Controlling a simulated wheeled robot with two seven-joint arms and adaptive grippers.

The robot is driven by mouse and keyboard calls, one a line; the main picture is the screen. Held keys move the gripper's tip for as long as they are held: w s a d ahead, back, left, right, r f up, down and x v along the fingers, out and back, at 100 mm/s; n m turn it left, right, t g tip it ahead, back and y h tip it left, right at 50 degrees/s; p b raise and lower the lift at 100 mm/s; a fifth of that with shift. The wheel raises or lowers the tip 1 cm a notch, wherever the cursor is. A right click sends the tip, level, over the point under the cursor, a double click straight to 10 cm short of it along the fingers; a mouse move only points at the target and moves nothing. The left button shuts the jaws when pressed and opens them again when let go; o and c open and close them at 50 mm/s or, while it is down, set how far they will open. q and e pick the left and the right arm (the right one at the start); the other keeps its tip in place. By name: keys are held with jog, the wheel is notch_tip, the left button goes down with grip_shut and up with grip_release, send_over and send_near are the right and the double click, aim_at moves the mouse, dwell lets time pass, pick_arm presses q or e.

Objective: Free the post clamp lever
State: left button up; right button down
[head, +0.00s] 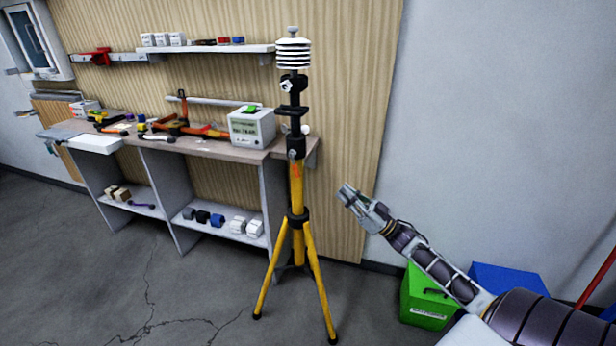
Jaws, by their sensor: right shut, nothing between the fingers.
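A yellow tripod post (297,215) stands upright on the floor in the middle, with a white louvred sensor (293,53) at its top. Black clamps sit on the post's upper part. A black clamp piece (295,112) sticks out sideways, and a small light knob or lever end (305,129) shows to the right of the post below it. I cannot tell which part is the clamp lever. My right gripper (345,193) is shut and empty, to the right of the post and apart from it, lower than the clamps. My left gripper is not in view.
A workbench (215,148) with tools and a white meter box (252,127) stands close behind the post on the left. A shelf (225,50) hangs above. Green (425,298) and blue (508,278) bins stand at lower right. Floor left of the tripod is clear.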

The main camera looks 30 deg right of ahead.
jog(key=shift+w, duration=0.15)
jog(key=b, duration=0.1)
send_near(295, 162)
jog(key=shift+r, duration=1.9)
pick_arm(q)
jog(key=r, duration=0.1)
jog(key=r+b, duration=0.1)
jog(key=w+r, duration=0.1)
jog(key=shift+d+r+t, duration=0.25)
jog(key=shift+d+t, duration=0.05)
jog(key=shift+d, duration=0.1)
pick_arm(e)
jog(key=w+a, duration=0.1)
jog(key=w+a+f, duration=0.1)
jog(key=shift+w+a+f, duration=0.15)
jog(key=shift+w, duration=0.25)
pick_arm(q)
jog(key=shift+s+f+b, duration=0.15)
jog(key=shift+b, duration=0.3)
pick_arm(e)
jog(key=shift+f, duration=0.1)
